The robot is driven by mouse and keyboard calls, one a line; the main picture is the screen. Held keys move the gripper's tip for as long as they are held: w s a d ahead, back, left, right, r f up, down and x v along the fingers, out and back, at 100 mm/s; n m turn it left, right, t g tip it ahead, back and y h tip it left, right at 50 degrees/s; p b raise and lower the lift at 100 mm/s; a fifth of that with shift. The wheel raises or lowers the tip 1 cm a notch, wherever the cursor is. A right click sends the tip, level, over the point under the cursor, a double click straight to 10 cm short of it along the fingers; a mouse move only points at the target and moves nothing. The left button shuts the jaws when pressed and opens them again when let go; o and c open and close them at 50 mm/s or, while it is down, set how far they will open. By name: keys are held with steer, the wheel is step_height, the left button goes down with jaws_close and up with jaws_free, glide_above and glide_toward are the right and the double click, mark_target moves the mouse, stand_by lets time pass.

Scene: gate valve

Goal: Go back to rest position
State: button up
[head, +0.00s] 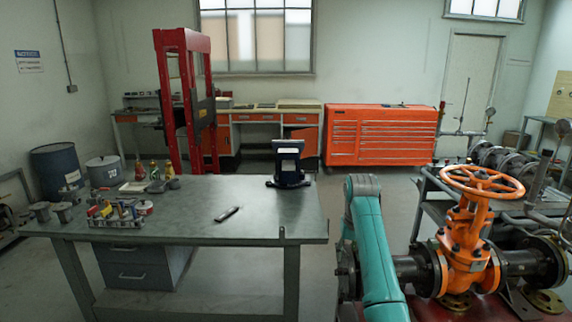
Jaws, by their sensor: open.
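The gate valve (465,250) stands at the right, with an orange body and an orange handwheel (482,182) on top. The handwheel lies roughly level, and nothing is seen touching it. Dark flanged pipe (524,262) runs out from both sides of the valve. My teal arm link rises just left of the valve and hides part of the pipe there. My gripper is not seen in the head view, so its place relative to the handwheel cannot be told.
A grey workbench (262,224) fills the left, carrying a black device (288,163), a small dark tool (228,214), bottles and small parts. Behind stand a red press frame (168,100) and an orange tool cabinet (378,135). Open floor shows between bench and cabinet.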

steer(key=s+f+t, duration=0.2)
steer(key=s+f, duration=0.2)
steer(key=f, duration=0.9)
steer(key=s+f+t, duration=0.1)
steer(key=s+f, duration=0.4)
steer(key=f, duration=0.7)
steer(key=s+f+t, duration=0.2)
steer(key=s+f, duration=0.4)
steer(key=s, duration=0.3)
steer(key=s+f+t, duration=0.1)
steer(key=s+f, duration=0.5)
steer(key=s, duration=0.4)
steer(key=s+r+t, duration=0.2)
steer(key=s, duration=0.9)
steer(key=s+r+t, duration=0.2)
steer(key=s, duration=0.8)
steer(key=s+r+t, duration=0.3)
steer(key=s+r, duration=1.4)
steer(key=r, duration=0.4)
steer(key=shift+s+r, duration=0.2)
steer(key=shift+r, duration=0.15)
